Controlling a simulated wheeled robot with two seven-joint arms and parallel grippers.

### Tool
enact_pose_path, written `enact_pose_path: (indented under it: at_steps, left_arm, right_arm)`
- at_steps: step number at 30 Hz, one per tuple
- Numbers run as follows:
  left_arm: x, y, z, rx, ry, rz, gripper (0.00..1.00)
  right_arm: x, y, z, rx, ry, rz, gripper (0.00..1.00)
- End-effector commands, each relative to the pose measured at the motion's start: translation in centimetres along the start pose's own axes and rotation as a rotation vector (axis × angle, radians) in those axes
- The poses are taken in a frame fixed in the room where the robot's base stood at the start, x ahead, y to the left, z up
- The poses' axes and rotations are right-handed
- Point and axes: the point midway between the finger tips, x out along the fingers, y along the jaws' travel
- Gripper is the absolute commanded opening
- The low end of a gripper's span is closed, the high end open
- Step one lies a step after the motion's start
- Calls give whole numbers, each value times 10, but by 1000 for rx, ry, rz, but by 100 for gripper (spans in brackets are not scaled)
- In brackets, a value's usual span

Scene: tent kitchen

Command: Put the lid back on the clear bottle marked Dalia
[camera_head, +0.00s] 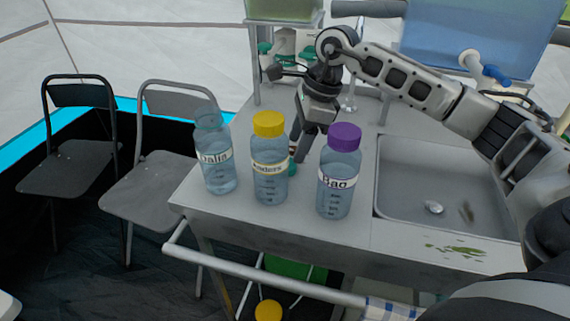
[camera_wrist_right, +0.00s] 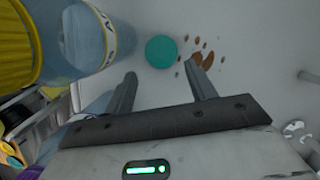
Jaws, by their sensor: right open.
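The clear bottle marked Dalia (camera_head: 218,158) stands upright and open at the counter's left end. A round teal lid (camera_wrist_right: 162,51) lies on the counter; in the head view a bit of it (camera_head: 292,169) shows behind the yellow-capped bottle. My right gripper (camera_head: 299,153) reaches down behind the yellow-capped and purple-capped bottles. In the right wrist view its fingers (camera_wrist_right: 162,70) are apart with nothing between them, and the lid lies just beyond their tips. My left gripper is not in view.
The yellow-capped bottle (camera_head: 270,165) and purple-capped bottle (camera_head: 337,180) stand close in front of my right gripper. Brown crumbs (camera_wrist_right: 201,59) lie by the lid. A metal sink (camera_head: 405,200) is at right, with green scraps (camera_head: 455,249) on the counter before it.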

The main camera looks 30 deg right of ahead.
Motion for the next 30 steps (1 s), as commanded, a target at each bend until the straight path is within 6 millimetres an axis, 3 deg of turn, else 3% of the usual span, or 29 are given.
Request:
enact_pose_path:
  at_steps: [12,24,28,30]
  left_arm:
    - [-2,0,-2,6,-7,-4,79]
    - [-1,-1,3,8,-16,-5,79]
    - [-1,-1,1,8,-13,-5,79]
    - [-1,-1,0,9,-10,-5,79]
  right_arm:
    - [48,-3,7,0,2,2,56]
    - [52,-3,7,0,0,0,56]
    - [52,-3,7,0,0,0,23]
    - [52,-3,7,0,0,0,23]
